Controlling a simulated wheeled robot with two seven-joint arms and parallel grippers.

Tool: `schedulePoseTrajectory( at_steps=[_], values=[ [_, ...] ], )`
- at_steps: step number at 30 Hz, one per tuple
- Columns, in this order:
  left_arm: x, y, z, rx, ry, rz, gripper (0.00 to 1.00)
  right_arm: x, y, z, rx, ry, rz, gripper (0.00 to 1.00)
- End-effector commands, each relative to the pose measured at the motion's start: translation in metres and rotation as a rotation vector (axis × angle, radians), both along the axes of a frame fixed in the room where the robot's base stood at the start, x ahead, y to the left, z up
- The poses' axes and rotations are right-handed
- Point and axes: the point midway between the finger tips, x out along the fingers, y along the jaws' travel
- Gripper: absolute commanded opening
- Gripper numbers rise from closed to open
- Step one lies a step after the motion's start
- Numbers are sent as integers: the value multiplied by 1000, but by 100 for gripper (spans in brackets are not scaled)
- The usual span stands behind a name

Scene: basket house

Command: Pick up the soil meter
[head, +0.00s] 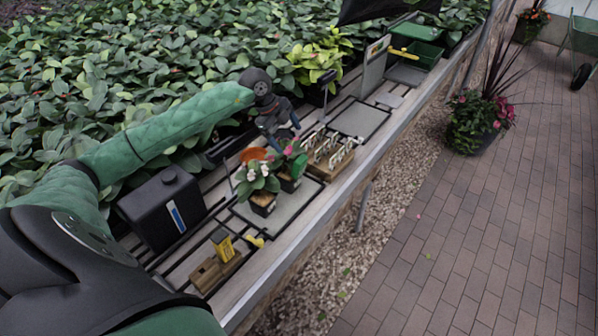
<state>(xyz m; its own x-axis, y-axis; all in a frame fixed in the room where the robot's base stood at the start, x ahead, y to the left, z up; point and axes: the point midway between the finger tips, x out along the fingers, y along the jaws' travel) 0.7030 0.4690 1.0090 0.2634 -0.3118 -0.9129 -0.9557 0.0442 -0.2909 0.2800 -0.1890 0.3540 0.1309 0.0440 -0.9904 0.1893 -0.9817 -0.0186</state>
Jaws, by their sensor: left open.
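A small upright yellow device with a dark top, which looks like the soil meter (222,244), stands in a wooden block (212,270) near the front end of the bench. My left arm reaches out across the bench from the left. My left gripper (283,136) is open, pointing down beside the potted flowers, well beyond the yellow device and apart from it. The fingertips are small and partly lost against the plants. My right gripper is not in view.
Two small potted flowers (263,203) stand on a grey mat (290,208). A wooden rack of labels (332,158) is beyond them. A black canister (163,210) stands left, a yellow-handled tool (254,240) lies nearby. A green tray (417,32) is far back.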

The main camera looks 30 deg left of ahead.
Motion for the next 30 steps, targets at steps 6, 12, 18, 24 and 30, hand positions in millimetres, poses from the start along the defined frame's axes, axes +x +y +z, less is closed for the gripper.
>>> schedulePoseTrajectory(
  at_steps=[6, 12, 18, 24, 30],
  values=[
    [0, 0, -31, 0, 0, 0, 82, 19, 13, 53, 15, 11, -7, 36],
    [0, 0, -39, 0, 0, 0, 82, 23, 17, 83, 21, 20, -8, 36],
    [3, -4, -48, -2, 1, -1, 82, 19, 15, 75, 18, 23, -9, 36],
    [6, -8, -62, -1, 1, -1, 82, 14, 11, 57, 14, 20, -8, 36],
    [8, -10, -72, -1, 1, 0, 82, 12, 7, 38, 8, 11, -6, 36]
  ],
)
